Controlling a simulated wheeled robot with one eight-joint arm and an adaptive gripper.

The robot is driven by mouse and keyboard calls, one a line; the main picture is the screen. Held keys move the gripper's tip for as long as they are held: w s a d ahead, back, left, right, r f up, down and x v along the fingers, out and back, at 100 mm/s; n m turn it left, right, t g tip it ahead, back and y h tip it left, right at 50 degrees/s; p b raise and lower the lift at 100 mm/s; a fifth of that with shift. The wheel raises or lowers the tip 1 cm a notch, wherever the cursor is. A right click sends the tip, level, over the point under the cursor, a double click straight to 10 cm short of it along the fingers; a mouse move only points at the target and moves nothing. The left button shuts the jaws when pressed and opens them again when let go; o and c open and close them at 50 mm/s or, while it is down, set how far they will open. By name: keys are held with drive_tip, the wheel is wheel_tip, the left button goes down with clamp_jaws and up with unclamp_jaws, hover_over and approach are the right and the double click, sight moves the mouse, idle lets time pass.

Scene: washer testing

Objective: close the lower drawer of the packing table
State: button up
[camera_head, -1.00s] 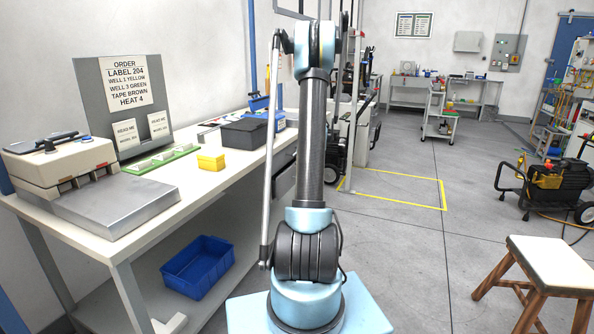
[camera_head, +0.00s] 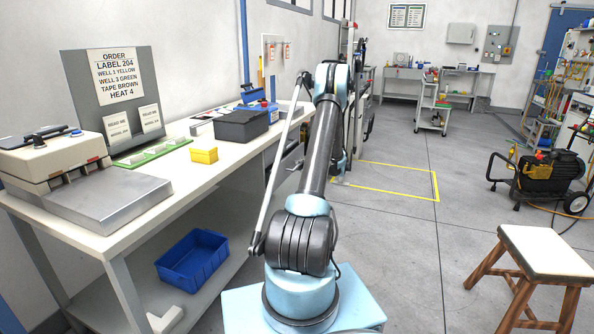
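The packing table (camera_head: 190,174) runs along the left wall, with a white top and grey legs. A dark unit (camera_head: 287,164) shows under its far end, partly covered by my arm. I cannot make out the lower drawer clearly there, nor tell how far it stands out. My arm rises in the middle of the view and leans forward and right beside the table's far end. My gripper cannot be made out; the arm's upper links hide that area.
A blue bin (camera_head: 193,260) sits on the table's lower shelf. A yellow box (camera_head: 204,155), a dark grey box (camera_head: 241,126) and a sign board (camera_head: 110,98) stand on top. A stool (camera_head: 535,262) and a compressor (camera_head: 548,180) stand right. The floor between is clear.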

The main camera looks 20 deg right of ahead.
drive_tip(key=s+d+f+m+t+y, duration=0.25)
drive_tip(key=d+f+t, duration=0.25)
drive_tip(key=d+f, duration=0.3)
drive_tip(key=x, duration=1.1)
drive_tip(key=r+x, duration=0.1)
drive_tip(key=x, duration=0.5)
drive_tip(key=shift+w+d, duration=0.2)
clamp_jaws()
